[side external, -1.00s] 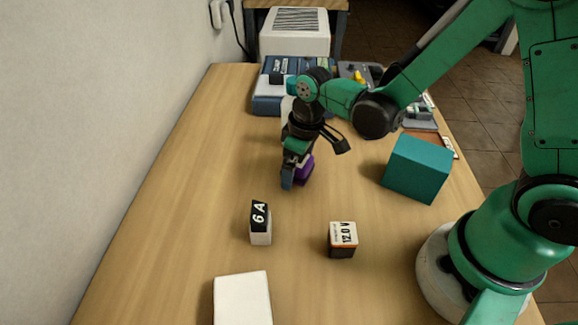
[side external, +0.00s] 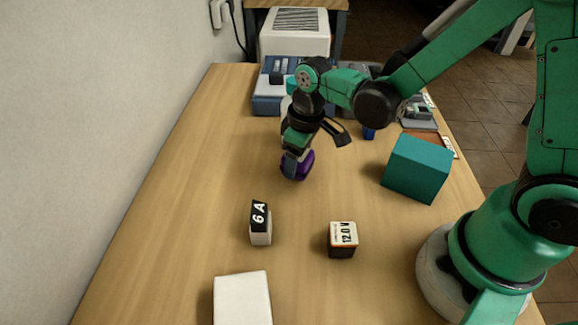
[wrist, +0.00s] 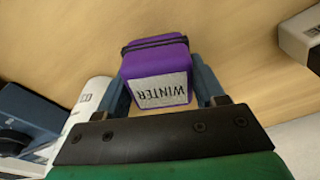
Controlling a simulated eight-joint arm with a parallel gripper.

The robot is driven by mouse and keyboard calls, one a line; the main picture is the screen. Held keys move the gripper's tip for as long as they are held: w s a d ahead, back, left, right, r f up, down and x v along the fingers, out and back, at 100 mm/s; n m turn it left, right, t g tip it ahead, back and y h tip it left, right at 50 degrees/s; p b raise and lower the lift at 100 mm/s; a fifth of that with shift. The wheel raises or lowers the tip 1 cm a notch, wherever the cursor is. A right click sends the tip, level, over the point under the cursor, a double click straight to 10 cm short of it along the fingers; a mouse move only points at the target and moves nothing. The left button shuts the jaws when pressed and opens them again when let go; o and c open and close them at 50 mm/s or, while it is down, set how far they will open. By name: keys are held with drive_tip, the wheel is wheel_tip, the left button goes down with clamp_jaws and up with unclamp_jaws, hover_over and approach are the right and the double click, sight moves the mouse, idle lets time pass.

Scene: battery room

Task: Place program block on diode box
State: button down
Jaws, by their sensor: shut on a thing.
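A purple block with a pale label reading WINTER, seemingly the program block (wrist: 160,70), is between my gripper's two blue-grey fingers. My gripper (side external: 294,166) is shut on it. In the side view the purple block (side external: 306,163) is partly covered by a finger. It is at or just above the table; I cannot tell whether it touches. No box is marked as a diode box. A black-and-white block marked 6 A (side external: 260,222), the likeliest one, stands nearer the camera, below and left of my gripper in the picture, apart from it.
A 12.0 V block (side external: 343,239) stands right of the 6 A block. A white box (side external: 242,298) is at the front, a teal box (side external: 417,168) at the right. The table's left side is clear.

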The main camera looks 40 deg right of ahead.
wheel_tip(320, 180, up, 18)
drive_tip(key=f, duration=0.1)
wheel_tip(320, 180, up, 7)
drive_tip(key=n+g, duration=0.2)
drive_tip(key=n, duration=1.6)
hover_over(241, 321)
drive_tip(key=shift+y, duration=0.3)
drive_tip(key=f, duration=1.9)
drive_tip(key=shift+w+d+f, duration=0.1)
drive_tip(key=shift+d+f, duration=0.05)
drive_tip(key=shift+d, duration=0.05)
drive_tip(key=shift+f, duration=0.15)
drive_tip(key=shift+c, duration=0.5)
unclamp_jaws()
